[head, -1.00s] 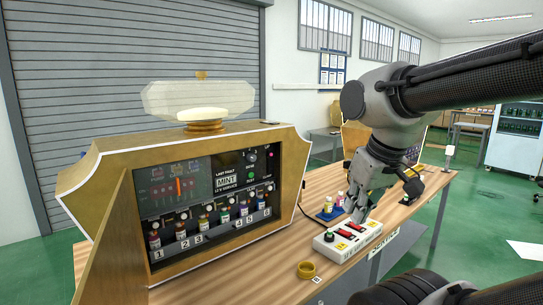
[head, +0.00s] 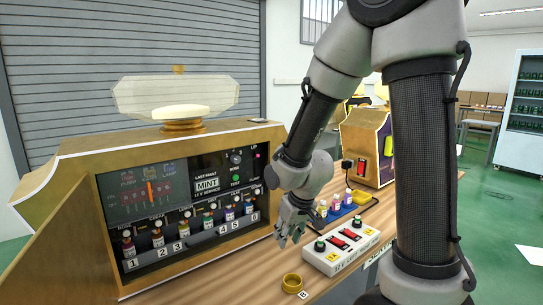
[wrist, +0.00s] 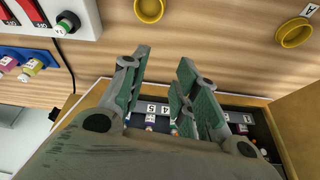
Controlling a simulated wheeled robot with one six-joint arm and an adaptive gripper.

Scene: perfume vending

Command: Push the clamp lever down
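My gripper (head: 289,228) hangs in front of the lower right of the perfume machine (head: 262,217), pointing down beside the white switch box. In the wrist view its fingers (wrist: 162,78) are apart with nothing between them. The machine's open front shows a row of small bottles behind number tags (head: 214,235), which also appear beyond the fingers in the wrist view (wrist: 158,109). I cannot make out a clamp lever for certain in either view; parts of the bottle row are hidden by the fingers in the wrist view.
The white switch box (head: 340,251) with red switches stands right of my gripper. A yellow ring (head: 291,283) lies on the wooden table (head: 240,285); the wrist view shows two rings. A blue tray (head: 333,216) with small bottles is behind the box. An open door panel (head: 60,245) stands at left.

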